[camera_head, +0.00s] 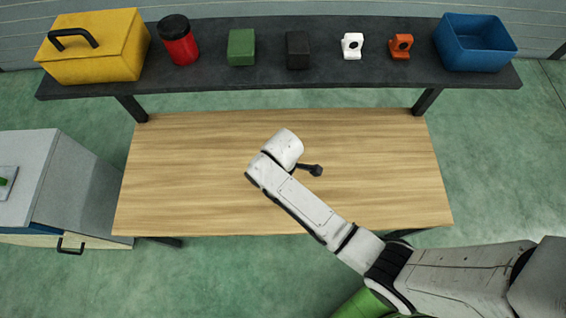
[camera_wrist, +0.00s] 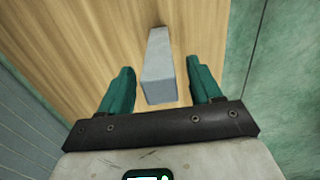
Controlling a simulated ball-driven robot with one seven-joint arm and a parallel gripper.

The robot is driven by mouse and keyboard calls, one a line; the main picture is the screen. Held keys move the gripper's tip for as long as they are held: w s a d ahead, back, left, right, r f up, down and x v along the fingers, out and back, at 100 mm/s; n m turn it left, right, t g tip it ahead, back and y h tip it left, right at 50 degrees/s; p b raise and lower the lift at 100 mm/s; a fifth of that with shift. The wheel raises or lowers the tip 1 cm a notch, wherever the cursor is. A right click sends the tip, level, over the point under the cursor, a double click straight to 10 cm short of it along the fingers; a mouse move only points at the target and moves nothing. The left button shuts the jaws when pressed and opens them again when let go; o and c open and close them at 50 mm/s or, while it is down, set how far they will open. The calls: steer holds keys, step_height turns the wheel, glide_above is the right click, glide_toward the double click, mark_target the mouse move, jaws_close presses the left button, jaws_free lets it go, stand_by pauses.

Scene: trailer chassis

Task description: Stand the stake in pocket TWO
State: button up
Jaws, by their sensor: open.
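A plain grey bar (camera_wrist: 159,62), which may be the stake, shows in the wrist view above the wooden table (camera_wrist: 100,40). My gripper (camera_wrist: 160,68) is open, with one green finger on each side of the bar. I cannot tell whether the bar stands or lies. In the head view my arm hangs over the table's middle and hides the bar and the fingers. No pocket or label for TWO can be made out in either view.
A dark shelf (camera_head: 340,86) behind the table holds a yellow toolbox (camera_head: 100,62), a red jar (camera_head: 180,48), small blocks and brackets, and a blue bin (camera_head: 475,45). A grey cabinet (camera_head: 75,190) stands at the left. The table's left half (camera_head: 180,170) is clear.

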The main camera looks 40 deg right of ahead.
step_height(320, 180, down, 3)
steer(key=shift+r, duration=0.1)
steer(key=shift+c, duration=0.2)
jaws_close()
stand_by(0.5)
